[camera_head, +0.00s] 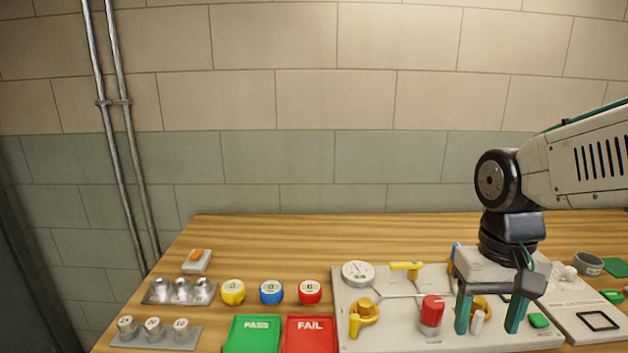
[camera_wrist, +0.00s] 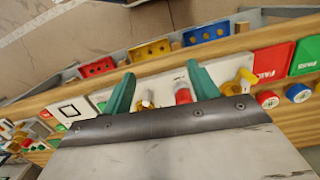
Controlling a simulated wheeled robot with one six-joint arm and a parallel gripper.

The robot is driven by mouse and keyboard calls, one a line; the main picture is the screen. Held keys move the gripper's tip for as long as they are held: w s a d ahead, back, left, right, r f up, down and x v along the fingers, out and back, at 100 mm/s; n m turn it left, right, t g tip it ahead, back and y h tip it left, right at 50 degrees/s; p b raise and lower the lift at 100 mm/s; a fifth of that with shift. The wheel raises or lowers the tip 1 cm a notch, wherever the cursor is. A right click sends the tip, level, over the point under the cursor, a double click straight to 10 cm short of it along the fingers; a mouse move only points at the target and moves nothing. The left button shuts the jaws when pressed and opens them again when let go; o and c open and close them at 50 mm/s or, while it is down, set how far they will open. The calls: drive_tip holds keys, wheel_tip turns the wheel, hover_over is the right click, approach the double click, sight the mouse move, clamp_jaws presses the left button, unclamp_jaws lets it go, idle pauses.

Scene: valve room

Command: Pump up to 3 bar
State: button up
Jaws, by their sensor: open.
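A white panel (camera_head: 385,335) on the bench carries a round gauge (camera_head: 358,274); its reading is too small to tell. A red-topped cylinder (camera_head: 432,308) stands on the panel and also shows in the wrist view (camera_wrist: 183,96). Yellow valve-like parts sit at the panel's front left (camera_head: 363,314) and back (camera_head: 406,267). My gripper (camera_head: 489,314) is open, pointing down over the panel's right part. A small white peg-like part (camera_head: 478,321) and a yellow part show between its teal fingers, apparently untouched. I cannot tell which part is the pump.
A green PASS tray (camera_head: 254,320) and red FAIL tray (camera_head: 310,320) lie left of the panel. Yellow (camera_head: 233,291), blue (camera_head: 271,291) and red (camera_head: 310,291) round pieces stand behind them. Another white panel (camera_head: 580,318) is at right. Bare wood is free along the back.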

drive_tip(key=s+d+r+t, duration=0.1)
drive_tip(key=s+r+t, duration=0.1)
drive_tip(key=s, duration=0.7)
drive_tip(key=shift+s+d+r+n, duration=0.15)
drive_tip(key=shift+s+r+n, duration=0.05)
drive_tip(key=shift+r+n, duration=0.25)
idle(2.4)
